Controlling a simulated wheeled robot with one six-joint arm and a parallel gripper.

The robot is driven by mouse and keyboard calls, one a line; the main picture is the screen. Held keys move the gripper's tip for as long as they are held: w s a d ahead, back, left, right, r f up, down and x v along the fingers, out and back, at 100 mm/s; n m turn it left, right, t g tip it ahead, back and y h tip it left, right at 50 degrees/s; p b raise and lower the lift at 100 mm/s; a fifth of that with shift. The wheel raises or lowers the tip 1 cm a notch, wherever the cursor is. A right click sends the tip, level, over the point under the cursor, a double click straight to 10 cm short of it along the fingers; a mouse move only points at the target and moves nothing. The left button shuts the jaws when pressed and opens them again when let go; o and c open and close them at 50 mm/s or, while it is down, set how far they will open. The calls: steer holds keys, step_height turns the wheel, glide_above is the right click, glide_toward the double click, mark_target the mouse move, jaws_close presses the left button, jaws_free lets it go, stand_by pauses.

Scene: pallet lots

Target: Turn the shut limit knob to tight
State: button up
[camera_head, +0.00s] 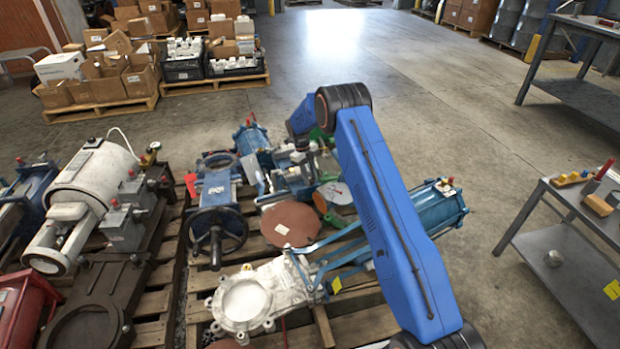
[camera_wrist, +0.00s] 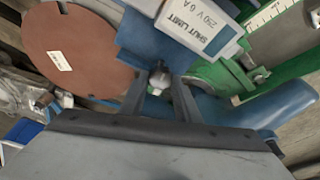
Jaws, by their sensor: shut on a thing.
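The fingers and the box hide part of the knob. Its pointer and any "tight" mark cannot be read. In the head view my blue arm reaches over the pallet of valves, and the gripper and knob cannot be made out there.
A brown disc (camera_wrist: 75,48) and a green body with a scale (camera_wrist: 275,30) flank the box closely. In the head view, a white valve (camera_head: 245,300) and blue handwheel valve (camera_head: 215,205) crowd the pallet. Metal benches (camera_head: 575,240) stand right; open floor (camera_head: 410,100) lies behind.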

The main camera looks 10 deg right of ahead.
steer(key=shift+m+y, duration=0.3)
steer(key=shift+m, duration=0.8)
steer(key=o, duration=1)
steer(key=shift+w, duration=0.1)
steer(key=v, duration=1.7)
steer(key=shift+w+d+r, duration=0.1)
steer(key=shift+w+r, duration=0.05)
steer(key=shift+w, duration=0.1)
steer(key=shift+r, duration=0.1)
